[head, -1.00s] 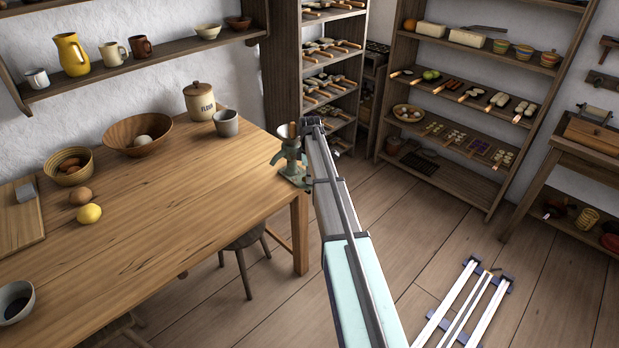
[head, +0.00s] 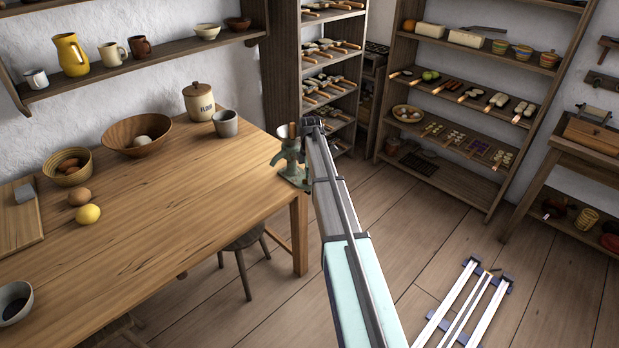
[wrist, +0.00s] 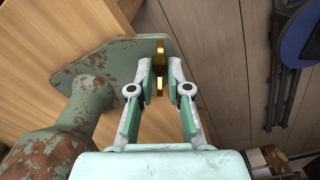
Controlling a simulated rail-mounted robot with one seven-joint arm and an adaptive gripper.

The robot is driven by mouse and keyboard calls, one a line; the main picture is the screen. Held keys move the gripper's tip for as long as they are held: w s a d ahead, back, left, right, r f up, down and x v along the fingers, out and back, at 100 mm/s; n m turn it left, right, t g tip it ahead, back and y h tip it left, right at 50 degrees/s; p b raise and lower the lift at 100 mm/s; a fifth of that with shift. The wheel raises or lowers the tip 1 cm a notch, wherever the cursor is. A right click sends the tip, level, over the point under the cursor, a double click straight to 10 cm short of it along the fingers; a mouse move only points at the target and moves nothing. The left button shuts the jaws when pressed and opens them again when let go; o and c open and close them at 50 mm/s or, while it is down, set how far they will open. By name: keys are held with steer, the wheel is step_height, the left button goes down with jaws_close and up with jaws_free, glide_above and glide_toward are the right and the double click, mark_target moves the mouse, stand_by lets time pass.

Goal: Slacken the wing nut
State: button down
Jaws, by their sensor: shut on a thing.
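A worn green cast-metal grinder (head: 291,158) stands at the right end of the wooden table (head: 170,200). In the wrist view its rusty green body (wrist: 88,90) fills the left side, with a flat flange at the top. A brass wing nut (wrist: 160,50) shows at the flange's edge, one part above and one below the fingertips. My gripper (wrist: 163,70) is shut on the wing nut, a finger on each side. The fingers hide the nut's middle. In the head view, my arm hides the gripper and the nut.
A flour jar (head: 198,101), a grey cup (head: 226,123) and a wooden bowl (head: 137,134) stand on the table, left of the grinder. A stool (head: 243,241) is under the table. Loaded shelves (head: 470,110) stand behind. The floor between is mostly clear.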

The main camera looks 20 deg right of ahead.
steer(key=shift+s+d+f, duration=0.1)
steer(key=shift+s+d, duration=0.05)
steer(key=shift+d, duration=0.05)
steer(key=c, duration=1.3)
jaws_free()
steer(key=shift+d, duration=0.1)
steer(key=shift+r, duration=0.25)
step_height(320, 180, up, 12)
steer(key=shift+f, duration=0.2)
